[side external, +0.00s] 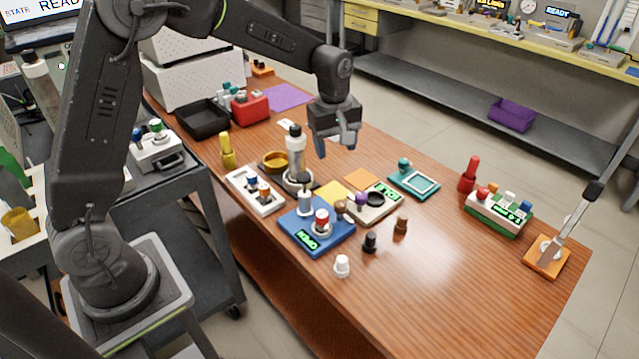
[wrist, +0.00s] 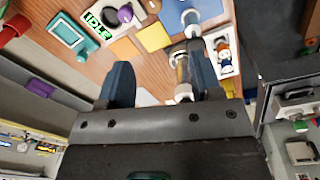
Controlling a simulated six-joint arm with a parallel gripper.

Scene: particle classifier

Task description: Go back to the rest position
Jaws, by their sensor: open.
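My gripper (side external: 333,150) hangs above the wooden table in the side view, fingers pointing down. In the wrist view its two blue-grey fingers (wrist: 155,85) are spread apart with nothing between them that I can see held. It is above and just right of the upright white and grey device (side external: 295,155), apart from the table.
A white tray (side external: 240,195) with vials, a yellow bottle (side external: 227,151) and a teal frame (side external: 414,182) lie around. Loose white (side external: 342,266), black (side external: 369,242) and brown (side external: 401,225) pieces stand at the front. A black tray (side external: 203,117) and red rack (side external: 250,108) are at the back left.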

